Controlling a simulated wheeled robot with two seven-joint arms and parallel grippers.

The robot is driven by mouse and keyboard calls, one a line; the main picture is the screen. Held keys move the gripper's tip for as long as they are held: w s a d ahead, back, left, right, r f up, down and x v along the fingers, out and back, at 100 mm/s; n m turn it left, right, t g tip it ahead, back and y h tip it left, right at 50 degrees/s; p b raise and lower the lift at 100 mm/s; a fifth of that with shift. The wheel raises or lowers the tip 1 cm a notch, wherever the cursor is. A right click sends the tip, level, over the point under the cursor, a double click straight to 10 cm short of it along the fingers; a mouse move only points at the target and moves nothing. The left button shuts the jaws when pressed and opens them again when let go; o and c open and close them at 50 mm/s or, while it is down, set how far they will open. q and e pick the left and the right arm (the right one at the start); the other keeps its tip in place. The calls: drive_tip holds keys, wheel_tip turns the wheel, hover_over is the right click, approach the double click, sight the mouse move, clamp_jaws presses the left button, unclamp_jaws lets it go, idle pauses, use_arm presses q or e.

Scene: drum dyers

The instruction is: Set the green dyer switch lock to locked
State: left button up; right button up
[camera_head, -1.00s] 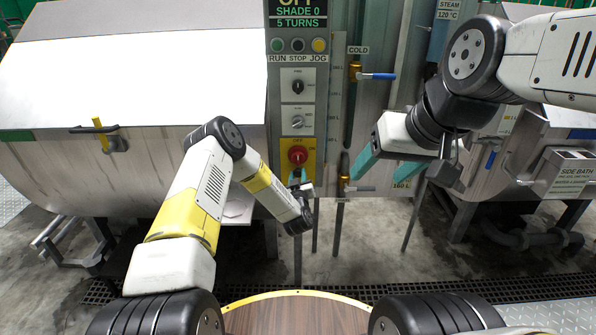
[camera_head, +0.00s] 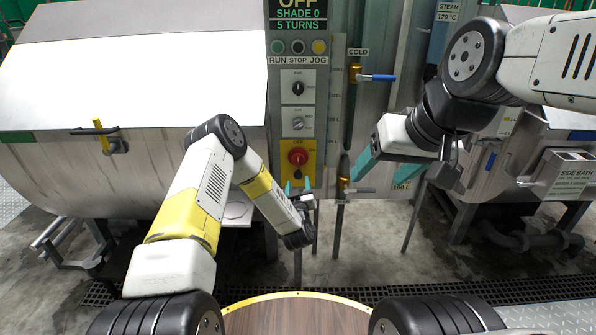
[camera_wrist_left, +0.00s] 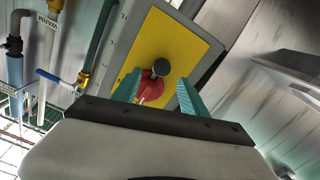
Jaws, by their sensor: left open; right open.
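The red switch (camera_head: 298,157) sits on a yellow plate (camera_head: 311,148) at the bottom of the control panel, beside the drum with a green stripe. In the left wrist view the red switch (camera_wrist_left: 149,90) is partly hidden, with a dark round-ended piece (camera_wrist_left: 162,67) in front of it. I cannot tell the lock's setting. My left gripper (camera_head: 297,187) is open and empty just below the yellow plate. In its wrist view the teal fingertips (camera_wrist_left: 160,85) appear on both sides of the switch; contact is not clear. My right gripper (camera_head: 387,168) is open and empty, to the right of the panel.
Brass valves with blue handles, the cold one (camera_head: 376,77) and a lower one (camera_head: 362,190), stand on pipes right of the panel. The green-striped drum (camera_head: 70,170) fills the left. A side bath box (camera_head: 570,172) stands at the right.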

use_arm(q)
drive_tip(key=s, duration=0.2)
drive_tip(key=shift+s, duration=0.35)
drive_tip(key=shift+r, duration=0.1)
wheel_tip(320, 180, up, 17)
drive_tip(key=w+m+g+h, duration=0.2)
drive_tip(key=m+g+h, duration=0.2)
drive_tip(key=s+a+r+m+g, duration=0.1)
drive_tip(key=s+a+r+g, duration=0.1)
drive_tip(key=s+a+r, duration=0.35)
drive_tip(key=s+a+r+g, duration=0.2)
drive_tip(key=s+a+r, duration=0.1)
drive_tip(key=s, duration=0.8)
drive_tip(key=s+a+r+g+y, duration=0.1)
drive_tip(key=s+a+r+g, duration=0.1)
drive_tip(key=s, duration=1)
drive_tip(key=s+a+r+g, duration=0.1)
drive_tip(key=s+a+r, duration=0.2)
drive_tip(key=s, duration=0.8)
drive_tip(key=shift+s+a+r+n+g+y, duration=0.15)
drive_tip(key=shift+a+r+n+g+y, duration=0.25)
drive_tip(key=shift+r, duration=0.25)
